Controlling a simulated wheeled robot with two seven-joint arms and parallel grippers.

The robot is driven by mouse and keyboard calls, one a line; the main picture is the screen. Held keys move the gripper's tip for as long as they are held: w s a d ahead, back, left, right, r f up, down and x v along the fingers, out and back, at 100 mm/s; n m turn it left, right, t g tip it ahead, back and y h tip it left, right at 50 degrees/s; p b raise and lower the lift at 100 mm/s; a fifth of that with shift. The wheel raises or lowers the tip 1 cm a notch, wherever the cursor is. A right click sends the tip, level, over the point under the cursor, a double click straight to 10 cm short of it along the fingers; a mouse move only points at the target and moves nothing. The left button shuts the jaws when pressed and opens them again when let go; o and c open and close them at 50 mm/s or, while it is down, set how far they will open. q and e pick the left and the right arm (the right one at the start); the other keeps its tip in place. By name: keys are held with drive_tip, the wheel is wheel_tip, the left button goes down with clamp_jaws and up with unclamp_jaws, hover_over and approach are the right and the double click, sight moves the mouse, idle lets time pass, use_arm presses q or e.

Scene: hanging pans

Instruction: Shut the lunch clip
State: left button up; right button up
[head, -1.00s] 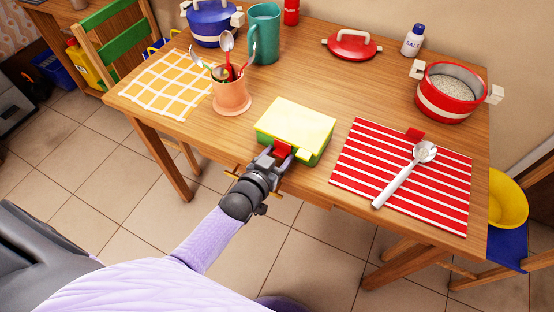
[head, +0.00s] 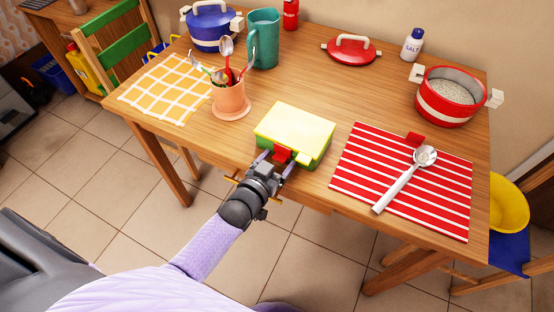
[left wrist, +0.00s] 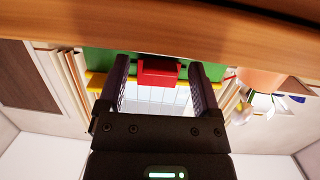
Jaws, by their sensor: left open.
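The lunch box (head: 294,132) has a pale yellow lid over a green body and sits near the table's front edge. Its red clip (head: 282,155) is on the front side facing me; in the left wrist view the clip (left wrist: 158,73) shows against the green wall. I cannot tell whether the clip is fastened. My left gripper (head: 276,160) is at the box front, open, with one finger on each side of the clip. In the left wrist view its fingers (left wrist: 160,76) stand apart from the clip, with gaps on both sides.
A red striped mat (head: 370,195) with a ladle (head: 400,185) lies right of the box. A utensil pot (head: 231,101) stands to the left. A red pot (head: 448,97) is at the right. Bare table lies behind the box.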

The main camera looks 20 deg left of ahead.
use_arm(q)
drive_tip(key=s+r+p, duration=0.1)
drive_tip(key=s+p, duration=0.2)
drive_tip(key=s, duration=0.6)
drive_tip(key=shift+s+a+r, duration=0.25)
drive_tip(key=shift+a+r, duration=0.05)
drive_tip(key=shift+a, duration=0.15)
use_arm(e)
drive_tip(key=a+r, duration=0.1)
drive_tip(key=w+a+r, duration=0.1)
drive_tip(key=r, duration=0.1)
drive_tip(key=shift+r, duration=0.2)
drive_tip(key=shift+w+d, duration=0.1)
